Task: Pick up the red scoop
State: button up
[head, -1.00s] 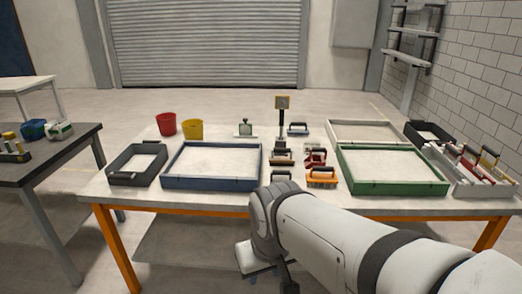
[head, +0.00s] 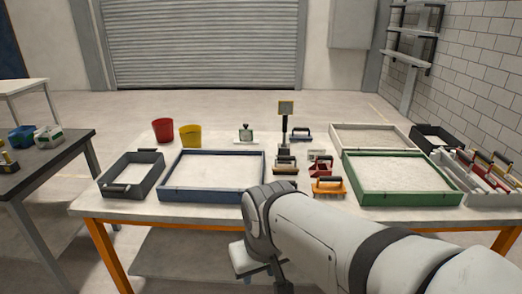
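A small red tool (head: 320,169), which looks like the red scoop, lies on the sandbed table between the blue-framed tray (head: 212,196) and the green-framed tray (head: 408,199). Its exact shape is hard to make out at this size. An orange tool with a dark handle (head: 328,187) lies just in front of it. My arm comes in from the lower right and its wrist is in front of the table's near edge. My gripper (head: 277,272) shows only as dark parts below the wrist, apart from the red tool; its fingers are not clear.
A black-handled tool (head: 285,166) lies left of the red tool. A post with a square head (head: 285,108) stands behind. Red (head: 163,130) and yellow (head: 190,135) buckets stand at the back left. A caddy of tools (head: 490,197) stands at the right.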

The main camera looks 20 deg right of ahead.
aim_at(322, 165)
jog(key=z, duration=0.25)
jog(key=i, duration=1.4)
jog(key=z, duration=0.75)
jog(key=k, duration=0.7)
jog(key=z, duration=0.25)
jog(key=i, duration=0.75)
jog(key=u, duration=0.05)
